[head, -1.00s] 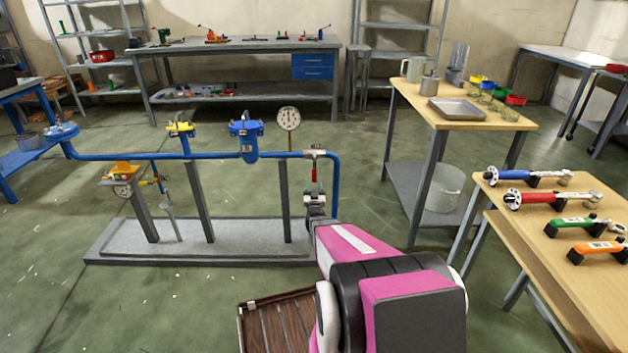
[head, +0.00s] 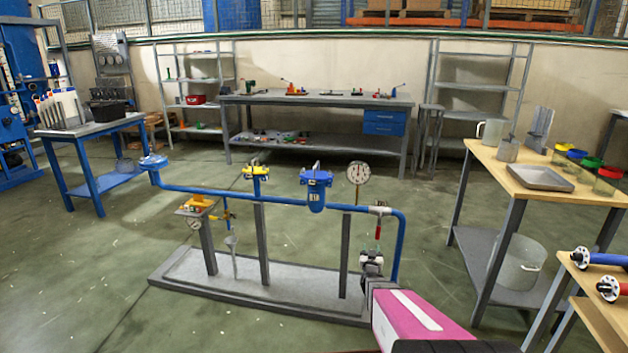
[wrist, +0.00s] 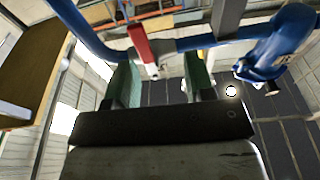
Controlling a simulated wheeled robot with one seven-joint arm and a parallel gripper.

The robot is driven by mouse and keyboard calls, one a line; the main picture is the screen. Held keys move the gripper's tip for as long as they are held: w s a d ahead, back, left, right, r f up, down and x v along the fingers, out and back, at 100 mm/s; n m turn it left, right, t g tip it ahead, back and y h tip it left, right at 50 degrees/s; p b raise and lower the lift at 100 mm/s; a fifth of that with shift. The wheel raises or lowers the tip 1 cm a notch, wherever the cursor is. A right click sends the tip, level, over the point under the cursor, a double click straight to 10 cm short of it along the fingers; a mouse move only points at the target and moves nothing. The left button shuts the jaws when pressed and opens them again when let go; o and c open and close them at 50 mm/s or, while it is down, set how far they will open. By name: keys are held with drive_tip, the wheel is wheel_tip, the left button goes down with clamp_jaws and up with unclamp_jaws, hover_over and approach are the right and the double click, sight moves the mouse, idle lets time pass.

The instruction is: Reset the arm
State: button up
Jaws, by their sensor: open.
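My pink arm comes up from the lower right in the head view. My gripper (head: 372,257) is just below the red-handled valve (head: 378,229) at the right end of the blue pipe rig. In the wrist view my gripper (wrist: 162,78) shows two green-padded fingers spread apart, with nothing held between them. The valve's red handle (wrist: 141,45) is above and between the fingertips in that picture. I cannot tell whether a finger touches it. The blue pipe (wrist: 215,38) crosses above, with the blue filter housing (wrist: 280,45) to the right.
The rig's grey base (head: 250,297) lies beneath the pipe. A pressure gauge (head: 358,172) and a blue filter (head: 316,188) stand left of the gripper. A wooden-top table (head: 510,190) is at right, with another tool table (head: 590,300) nearer. Floor at left is open.

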drive_tip(key=s+a+r+n+g+y, duration=0.1)
drive_tip(key=s+a+g, duration=0.3)
drive_tip(key=s, duration=0.5)
drive_tip(key=s+a+r+g+y, duration=0.2)
drive_tip(key=s+a+r+g, duration=0.1)
drive_tip(key=s+g, duration=0.5)
drive_tip(key=s+a+r+n+g+y, duration=0.1)
drive_tip(key=s+a+g, duration=0.4)
drive_tip(key=s, duration=0.5)
drive_tip(key=shift+s+a+r+n+g, duration=0.2)
drive_tip(key=shift+s+r+n+g, duration=0.15)
drive_tip(key=shift+r+g, duration=0.6)
drive_tip(key=shift+f, duration=0.2)
